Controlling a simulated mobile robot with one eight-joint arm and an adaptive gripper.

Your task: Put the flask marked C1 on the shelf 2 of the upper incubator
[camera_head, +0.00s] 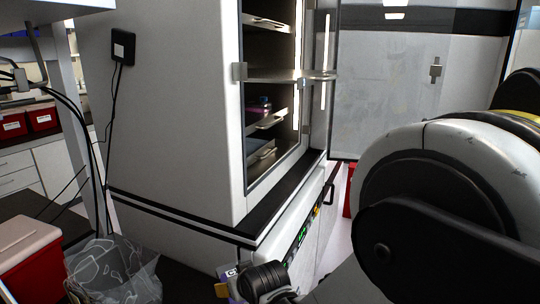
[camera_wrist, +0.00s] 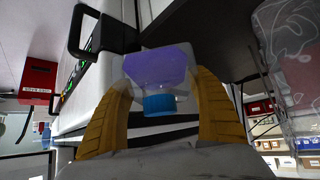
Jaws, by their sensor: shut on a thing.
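My gripper (camera_wrist: 158,84) is shut on a clear flask (camera_wrist: 158,66) with purple liquid and a blue cap (camera_wrist: 160,105); its yellow fingers press on both sides. No C1 mark is readable in the wrist view. In the head view my gripper (camera_head: 228,290) is low at the bottom edge, in front of and below the upper incubator (camera_head: 180,130), and mostly hides the flask. The upper incubator stands open. Several metal shelves show inside; one shelf (camera_head: 272,122) bears a small dark item with pink and blue (camera_head: 260,104). No shelf numbers are readable.
The open outer door (camera_head: 385,90) and a glass inner door (camera_head: 320,75) stand right of the opening. A lower unit with a lit control panel (camera_head: 302,235) is beneath. A bin with a clear bag (camera_head: 115,270) and a red box (camera_head: 25,262) stand at left.

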